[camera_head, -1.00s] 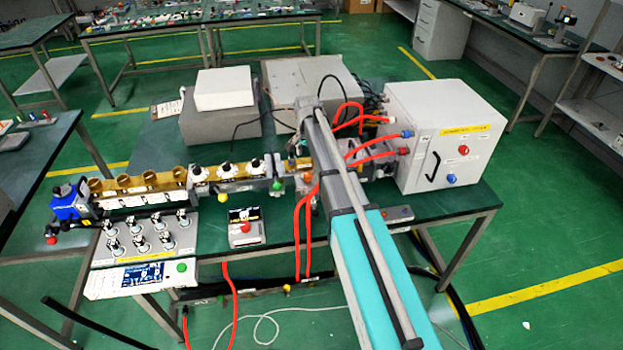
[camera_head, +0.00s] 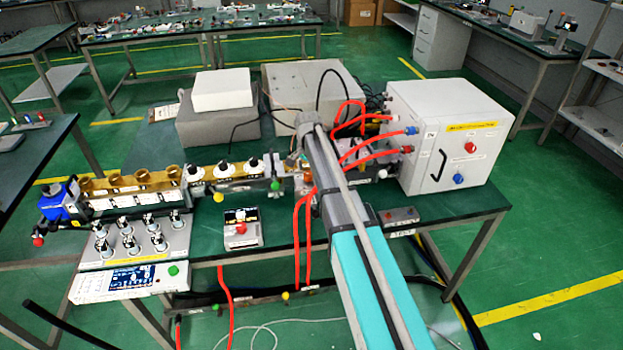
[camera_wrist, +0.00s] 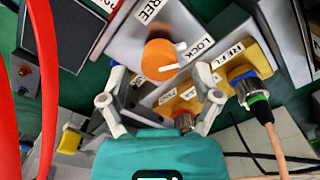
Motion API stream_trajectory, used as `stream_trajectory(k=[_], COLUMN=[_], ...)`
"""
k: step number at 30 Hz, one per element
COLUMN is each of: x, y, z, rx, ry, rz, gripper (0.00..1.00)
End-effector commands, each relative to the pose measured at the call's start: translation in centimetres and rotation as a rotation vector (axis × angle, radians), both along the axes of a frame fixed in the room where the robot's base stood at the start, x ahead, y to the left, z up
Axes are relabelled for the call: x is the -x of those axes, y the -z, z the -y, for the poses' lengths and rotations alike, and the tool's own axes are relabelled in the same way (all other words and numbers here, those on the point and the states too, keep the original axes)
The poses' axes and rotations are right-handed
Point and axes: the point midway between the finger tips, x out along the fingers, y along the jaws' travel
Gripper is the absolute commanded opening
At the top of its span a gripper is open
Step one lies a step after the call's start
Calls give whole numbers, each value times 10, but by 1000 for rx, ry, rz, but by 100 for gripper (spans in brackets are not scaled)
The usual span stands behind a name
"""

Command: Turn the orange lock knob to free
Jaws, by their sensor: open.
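The orange lock knob (camera_wrist: 159,57) is in the upper middle of the wrist view, on a light grey panel. A white pointer on it points right, towards the LOCK label (camera_wrist: 195,53). The FREE label (camera_wrist: 150,10) is above the knob. My gripper (camera_wrist: 161,82) is open and empty. Its fingers lie below the knob in the picture, one to each side, and I cannot tell their depth to it. In the head view my arm hides the gripper, and I cannot make out the knob for certain.
The REFIL label (camera_wrist: 229,55) and a blue-ringed connector (camera_wrist: 245,85) with a cable are right of the knob. Red hoses (camera_wrist: 45,70) run along the left. In the head view a white cabinet (camera_head: 450,140) stands right of my arm, and a small box (camera_head: 241,228) stands left.

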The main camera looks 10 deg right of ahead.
Motion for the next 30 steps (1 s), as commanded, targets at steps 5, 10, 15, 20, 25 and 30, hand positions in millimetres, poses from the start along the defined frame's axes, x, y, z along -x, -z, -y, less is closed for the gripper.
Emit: stream_trajectory(k=[5, 10, 15, 20, 25, 30], x=[0, 0, 0, 0, 0, 0], y=[12, 15, 15, 15, 15, 15], z=[0, 0, 1, 1, 1, 1], rx=[0, 0, 0, 0, 0, 0], ry=[0, 1, 1, 1, 1, 1], rz=[0, 0, 0, 0, 0, 0], gripper=[81, 81, 81, 81, 53, 22])
